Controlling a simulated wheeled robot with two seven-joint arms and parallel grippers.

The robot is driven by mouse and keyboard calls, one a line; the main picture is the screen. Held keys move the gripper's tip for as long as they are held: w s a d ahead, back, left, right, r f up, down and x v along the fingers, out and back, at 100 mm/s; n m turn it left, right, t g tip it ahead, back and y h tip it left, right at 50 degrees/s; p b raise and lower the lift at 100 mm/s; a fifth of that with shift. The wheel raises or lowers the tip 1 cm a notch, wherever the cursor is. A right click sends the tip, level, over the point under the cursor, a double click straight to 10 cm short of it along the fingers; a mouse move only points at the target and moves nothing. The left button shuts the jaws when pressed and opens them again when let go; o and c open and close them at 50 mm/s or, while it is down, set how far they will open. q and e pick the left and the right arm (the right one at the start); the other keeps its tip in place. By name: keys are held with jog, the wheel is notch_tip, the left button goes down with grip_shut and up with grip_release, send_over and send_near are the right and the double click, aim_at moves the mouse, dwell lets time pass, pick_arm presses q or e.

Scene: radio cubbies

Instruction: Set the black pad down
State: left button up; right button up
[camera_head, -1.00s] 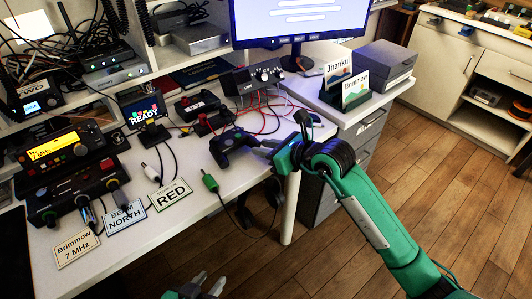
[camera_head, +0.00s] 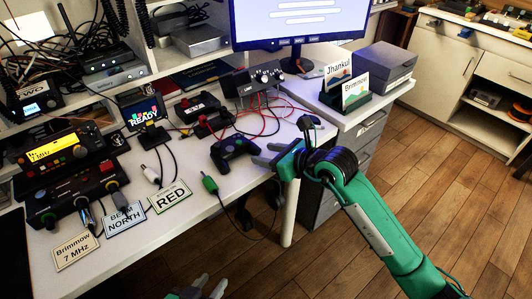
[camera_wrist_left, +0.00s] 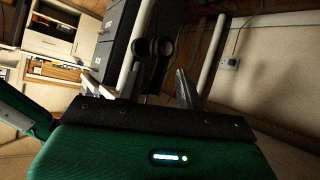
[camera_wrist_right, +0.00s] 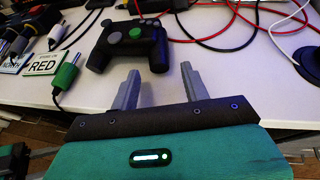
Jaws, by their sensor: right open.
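The black pad (camera_head: 234,150) is a game controller that lies on the white desk near its front edge. In the right wrist view the pad (camera_wrist_right: 128,42) shows a green and a grey button and rests just beyond my fingertips. My right gripper (camera_head: 266,153) is open and empty, a short gap to the right of the pad. In the right wrist view its two fingers (camera_wrist_right: 157,82) stand apart with nothing between them. My left gripper (camera_head: 206,286) is low at the bottom of the head view, off the desk. In the left wrist view its fingers (camera_wrist_left: 158,82) stand apart and empty.
The RED card (camera_head: 170,195), the BEAM NORTH card (camera_head: 125,217) and a green plug (camera_head: 210,184) lie left of the pad. Red cables (camera_head: 262,122) run behind it from a black box (camera_head: 252,84). A card holder (camera_head: 346,97) stands to the right.

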jog(key=s+d+r+m+t+y, duration=0.25)
jog(key=s+r+m+t, duration=0.2)
jog(key=s+m, duration=0.35)
jog(key=s+d+r+m+t+y, duration=0.2)
jog(key=s+d+r+m+t, duration=0.4)
jog(key=m, duration=0.5)
jog(key=s+d+f+m+g+h, duration=0.1)
jog(key=d+f+m+h, duration=0.1)
jog(key=f+m+h, duration=0.6)
jog(key=s+d+f+m+g+h, duration=0.15)
jog(key=f+m+h, duration=0.3)
jog(key=m, duration=0.55)
pick_arm(q)
jog(key=shift+s+a+g+y+p, duration=0.25)
jog(key=shift+a+g+y+p, duration=0.25)
jog(key=shift+a, duration=0.4)
pick_arm(e)
jog(key=s+a+f+m+g+y, duration=0.1)
jog(key=s+f+m+g, duration=0.4)
jog(key=s+f, duration=0.5)
notch_tip(320, 180, down, 4)
jog(key=a+g, duration=0.1)
jog(key=g, duration=0.1)
jog(key=shift+a+f+m+g+y, duration=0.15)
jog(key=shift+a+m+g+y, duration=0.15)
jog(key=shift+a+g+y, duration=0.1)
